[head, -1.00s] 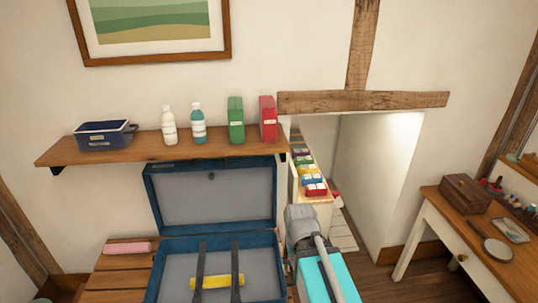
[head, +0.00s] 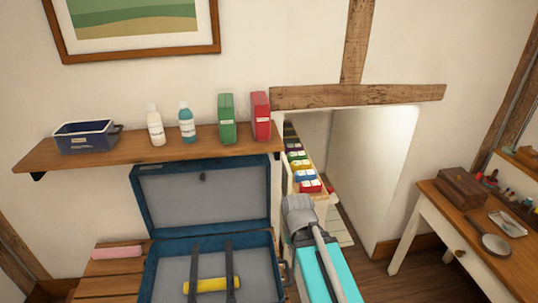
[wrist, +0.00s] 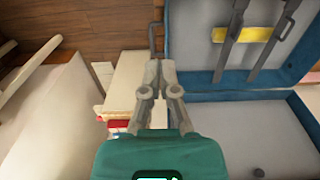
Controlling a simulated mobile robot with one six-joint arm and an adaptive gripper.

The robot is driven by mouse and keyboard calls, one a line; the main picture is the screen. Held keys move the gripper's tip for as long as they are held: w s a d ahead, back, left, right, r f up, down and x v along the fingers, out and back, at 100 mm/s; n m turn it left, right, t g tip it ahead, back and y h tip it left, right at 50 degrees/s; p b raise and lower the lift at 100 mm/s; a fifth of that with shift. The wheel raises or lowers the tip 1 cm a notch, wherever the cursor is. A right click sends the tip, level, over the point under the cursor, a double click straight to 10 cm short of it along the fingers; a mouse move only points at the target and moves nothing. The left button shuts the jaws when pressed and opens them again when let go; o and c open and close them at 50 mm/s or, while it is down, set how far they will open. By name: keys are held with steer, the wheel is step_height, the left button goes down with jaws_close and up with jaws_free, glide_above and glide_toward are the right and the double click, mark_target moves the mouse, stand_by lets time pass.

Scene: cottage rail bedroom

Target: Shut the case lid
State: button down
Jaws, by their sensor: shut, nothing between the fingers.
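The blue case (head: 276,262) lies open on a slatted wooden bench, its grey-lined lid (head: 205,200) standing up at the back, tilted toward the wall. Two dark straps and a yellow rolled item (head: 211,285) lie in the base. In the wrist view the base (wrist: 275,55) is at the upper right and the lid (wrist: 265,125) below it. My gripper (wrist: 159,66) is shut and empty, just beside the case on its right side as the head view sees it. In the head view my arm hides the fingertips.
A wall shelf (head: 150,146) above the lid holds a blue basket (head: 85,137), two bottles and green and red boxes. A pink item (head: 118,251) lies on the bench left of the case. A low unit of coloured boxes (head: 304,172) stands in the alcove; a desk (head: 450,215) stands right.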

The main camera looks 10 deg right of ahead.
steer(key=shift+w, duration=0.15)
steer(key=w+a+f+m+t+y+b, duration=0.15)
steer(key=w+y+b, duration=0.65)
steer(key=w, duration=1.6)
steer(key=w+d+r+m+t+y+b, duration=0.1)
steer(key=w+d+r+y, duration=0.3)
steer(key=w, duration=0.5)
steer(key=w+d+r+m+t+y+b, duration=0.2)
steer(key=w+d+r+t+y+b, duration=0.1)
steer(key=w+d, duration=0.4)
steer(key=shift+w+d+r+y, duration=0.15)
steer(key=shift+w+r+y, duration=0.3)
steer(key=shift+w+y, duration=0.45)
steer(key=shift+t, duration=0.25)
steer(key=shift+x, duration=5.05)
